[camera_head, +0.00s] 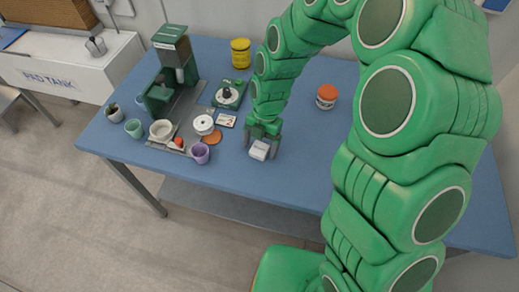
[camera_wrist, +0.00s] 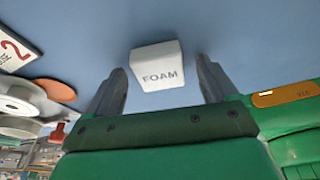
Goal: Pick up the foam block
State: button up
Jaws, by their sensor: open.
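The foam block (camera_head: 259,150) is a small white block on the blue table, near its front edge. In the wrist view the foam block (camera_wrist: 158,66) shows the word FOAM and lies beyond and between my two fingers. My gripper (camera_head: 262,145) is low over the table at the block. In the wrist view my gripper (camera_wrist: 160,84) is open, with a finger on each side and a gap between each finger and the block. Whether the block reaches in between the fingertips is hard to tell.
Left of my gripper stand a purple cup (camera_head: 200,153), a white spool-like item (camera_head: 204,125), an orange disc (camera_head: 212,137) and a green coffee-maker-like machine (camera_head: 172,70). A yellow tin (camera_head: 240,53) stands behind. An orange-lidded jar (camera_head: 326,97) stands right. The table (camera_head: 300,180) is clear in front.

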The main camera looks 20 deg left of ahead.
jog(key=c, duration=1.1)
jog(key=shift+r, duration=0.1)
jog(key=shift+c, duration=0.2)
jog(key=shift+r, duration=0.6)
jog(key=s+d+r, duration=0.7)
jog(key=s+r, duration=0.4)
jog(key=shift+s+d+r, duration=0.3)
jog(key=shift+d+r, duration=0.05)
